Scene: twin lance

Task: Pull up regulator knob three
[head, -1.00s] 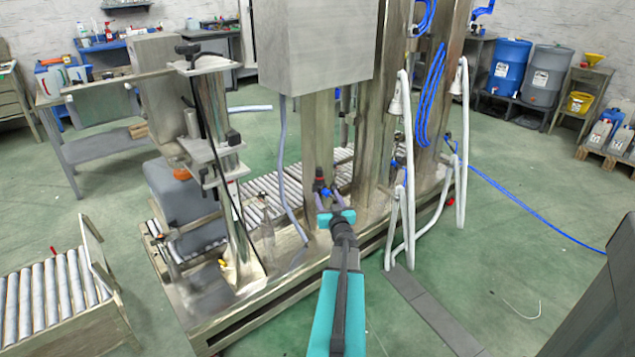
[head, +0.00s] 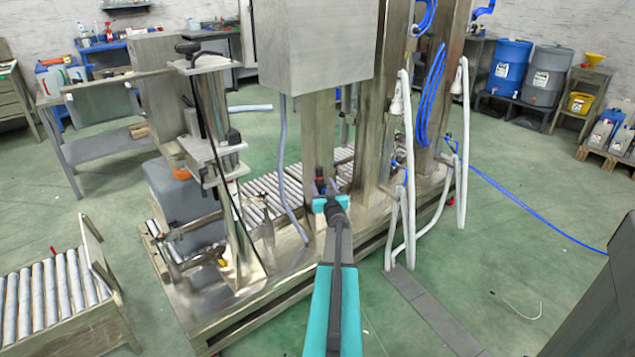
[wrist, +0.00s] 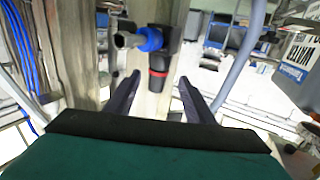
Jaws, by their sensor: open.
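A small regulator shows in the wrist view, with a black body, a blue ring (wrist: 149,39) on a side fitting and a black knob (wrist: 157,76) with a red band. It is mounted at a metal column. My gripper (wrist: 157,88) is open, its two dark fingers apart on either side of the knob's lower end in the picture. I cannot tell whether they touch it. In the head view my teal gripper (head: 329,203) is just in front of the small regulator (head: 321,180), partly covering it. No number is readable on the knob.
A large metal box (head: 315,45) hangs above the regulator. White hoses (head: 408,170) and blue tubing (head: 430,95) are to the right. A grey hose (head: 284,170) and a roller conveyor (head: 262,200) are to the left. Open green floor lies at the front right.

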